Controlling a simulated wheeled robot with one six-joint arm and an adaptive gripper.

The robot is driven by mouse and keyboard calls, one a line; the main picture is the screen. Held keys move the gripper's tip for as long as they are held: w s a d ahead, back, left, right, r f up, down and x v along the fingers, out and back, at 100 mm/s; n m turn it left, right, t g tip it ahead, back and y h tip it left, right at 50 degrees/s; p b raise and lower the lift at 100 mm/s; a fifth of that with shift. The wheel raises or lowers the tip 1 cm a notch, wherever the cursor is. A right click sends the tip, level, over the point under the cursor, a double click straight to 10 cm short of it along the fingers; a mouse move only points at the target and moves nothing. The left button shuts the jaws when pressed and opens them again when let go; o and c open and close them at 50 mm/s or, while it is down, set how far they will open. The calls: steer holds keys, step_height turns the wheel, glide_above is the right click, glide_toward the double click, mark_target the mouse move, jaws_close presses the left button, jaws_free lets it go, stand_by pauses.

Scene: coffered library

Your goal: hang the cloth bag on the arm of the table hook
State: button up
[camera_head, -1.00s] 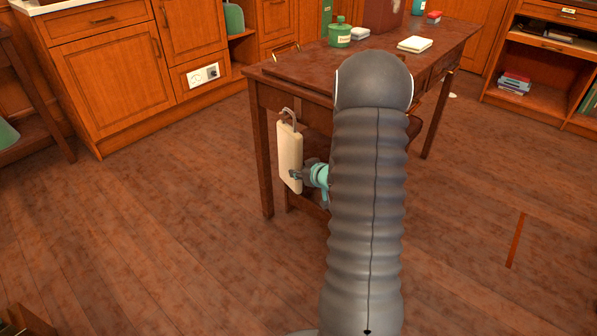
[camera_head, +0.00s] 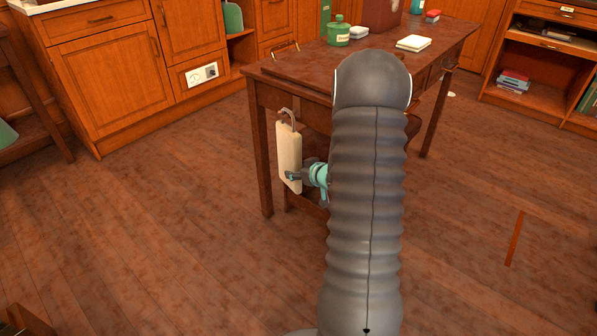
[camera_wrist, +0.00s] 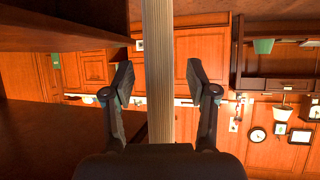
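A thin brass-coloured piece (camera_head: 286,46) stands at the tabletop's left edge and may be part of the table hook. The hook's arm is not clear, so I cannot tell whether the loop rests on it. My gripper (camera_head: 291,176) is at the bag's lower part. In the wrist view the fingers of my gripper (camera_wrist: 161,78) stand open on either side of a ribbed tan strip (camera_wrist: 158,60), probably the bag edge-on, with gaps on both sides.
A green jar (camera_head: 339,34), a white block (camera_head: 414,43) and other items stand on the table. Cabinets (camera_head: 105,70) line the back left. A shelf with books (camera_head: 514,80) is at right. The floor left of the table is clear.

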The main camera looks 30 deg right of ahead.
steer(key=a+v, duration=0.1)
steer(key=v, duration=1.1)
steer(key=shift+d, duration=0.5)
steer(key=shift+r, duration=0.1)
steer(key=s+a+r+m+g+h, duration=0.1)
steer(key=s+a+r+h, duration=0.15)
steer(key=r, duration=0.45)
steer(key=s+a+r+g+h, duration=0.1)
steer(key=a+r+h, duration=0.25)
steer(key=r, duration=0.25)
steer(key=s+a+r+g+y, duration=0.2)
steer(key=s+a, duration=0.7)
steer(key=s+a+r+g+y, duration=0.2)
steer(key=s+a+y, duration=0.1)
steer(key=s+a, duration=0.7)
steer(key=shift+s, duration=0.2)
steer(key=shift+d, duration=0.1)
